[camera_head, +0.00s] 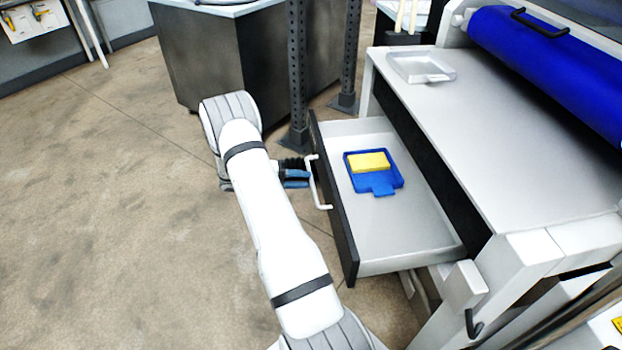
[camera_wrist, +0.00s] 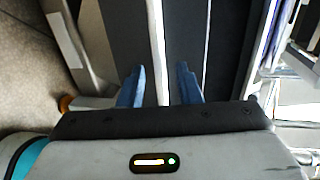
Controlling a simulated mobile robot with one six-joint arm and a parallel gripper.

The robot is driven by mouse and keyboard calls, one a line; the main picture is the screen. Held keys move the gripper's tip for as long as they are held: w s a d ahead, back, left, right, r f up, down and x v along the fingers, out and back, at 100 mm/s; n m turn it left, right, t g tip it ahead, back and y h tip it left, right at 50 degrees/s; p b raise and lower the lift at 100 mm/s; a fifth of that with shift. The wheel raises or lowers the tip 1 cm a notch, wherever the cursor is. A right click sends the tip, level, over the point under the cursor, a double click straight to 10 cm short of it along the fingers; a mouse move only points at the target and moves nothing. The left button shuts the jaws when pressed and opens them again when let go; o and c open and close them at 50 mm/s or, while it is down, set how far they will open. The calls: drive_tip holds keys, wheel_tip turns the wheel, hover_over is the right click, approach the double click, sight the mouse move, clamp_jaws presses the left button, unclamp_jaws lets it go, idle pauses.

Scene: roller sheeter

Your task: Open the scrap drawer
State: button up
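The scrap drawer (camera_head: 418,230) is pulled well out of the machine, with its black front (camera_head: 340,215) on the left. Its white bar handle (camera_head: 316,185) stands out from that front. My gripper (camera_head: 304,178) is at the handle, reaching it from the left. In the wrist view the white handle bar (camera_wrist: 155,40) runs between the two blue fingers of my gripper (camera_wrist: 160,72). The fingers are apart, with a visible gap on each side of the bar. The fingertips are small and partly hidden in the head view.
A blue tray (camera_head: 383,191) with a yellow block (camera_head: 369,162) lies in the drawer. A clear dish (camera_head: 420,68) sits on the machine's top (camera_head: 470,130). Dark perforated posts (camera_head: 298,80) and a steel cabinet (camera_head: 215,65) stand behind. The floor at left is clear.

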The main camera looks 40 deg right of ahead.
drive_tip(key=shift+v, duration=2.15)
drive_tip(key=shift+r, duration=0.1)
drive_tip(key=s+a+r+m+t+y+p, duration=0.2)
drive_tip(key=s+a+r+m+y, duration=0.2)
drive_tip(key=a+r+m, duration=0.55)
drive_tip(key=s+a+r+m+t+y+p, duration=0.2)
drive_tip(key=s+a+r+m+y, duration=0.25)
drive_tip(key=r, duration=0.75)
drive_tip(key=s+a+r+m+t+y+p, duration=0.4)
drive_tip(key=s+a+r+m, duration=0.6)
drive_tip(key=s+a+m, duration=0.4)
drive_tip(key=m+t+y, duration=0.1)
drive_tip(key=t, duration=0.1)
drive_tip(key=shift+a+m+t, duration=0.2)
drive_tip(key=shift+m+t, duration=0.1)
drive_tip(key=shift+m, duration=0.1)
drive_tip(key=shift+r, duration=0.1)
